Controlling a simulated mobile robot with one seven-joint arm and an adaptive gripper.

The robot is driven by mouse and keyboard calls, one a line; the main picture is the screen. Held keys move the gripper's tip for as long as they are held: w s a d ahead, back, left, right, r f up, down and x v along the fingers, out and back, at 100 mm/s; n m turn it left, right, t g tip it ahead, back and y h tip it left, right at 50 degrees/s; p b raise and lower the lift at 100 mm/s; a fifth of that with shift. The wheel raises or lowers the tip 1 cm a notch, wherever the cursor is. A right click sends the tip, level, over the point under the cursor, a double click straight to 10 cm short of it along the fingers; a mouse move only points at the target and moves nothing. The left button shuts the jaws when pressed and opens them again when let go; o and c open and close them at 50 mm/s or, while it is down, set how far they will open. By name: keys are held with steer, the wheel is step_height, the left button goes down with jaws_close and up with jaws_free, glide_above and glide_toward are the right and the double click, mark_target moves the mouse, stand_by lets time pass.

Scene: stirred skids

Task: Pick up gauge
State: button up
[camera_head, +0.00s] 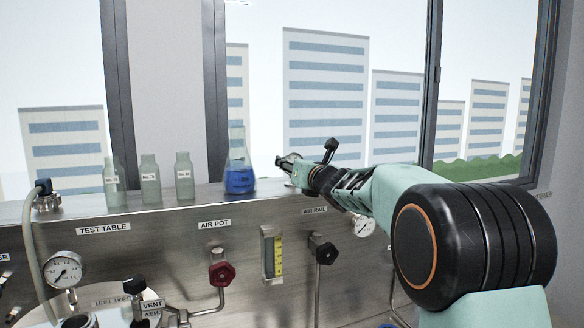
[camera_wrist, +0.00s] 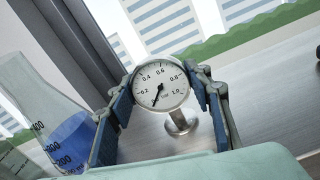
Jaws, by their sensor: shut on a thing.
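The gauge (camera_wrist: 158,86) shows in the wrist view as a round white dial with a dark needle and a scale up to 1.0. Its short metal stem (camera_wrist: 180,122) points down to the right. My gripper (camera_wrist: 161,92) is shut on it, with one blue-padded finger on each side of the dial. In the head view my gripper (camera_head: 290,162) is above the steel ledge, right of the blue flask. The gauge is hard to make out there. I cannot tell whether its stem touches the ledge.
A flask of blue liquid (camera_head: 240,178) stands close left of my gripper on the ledge (camera_head: 210,196). Several pale bottles (camera_head: 150,180) stand further left. The panel below carries a red knob (camera_head: 221,273), a black knob (camera_head: 325,252) and another gauge (camera_head: 66,268). Windows are behind.

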steer(key=c, duration=0.4)
steer(key=shift+r, duration=0.15)
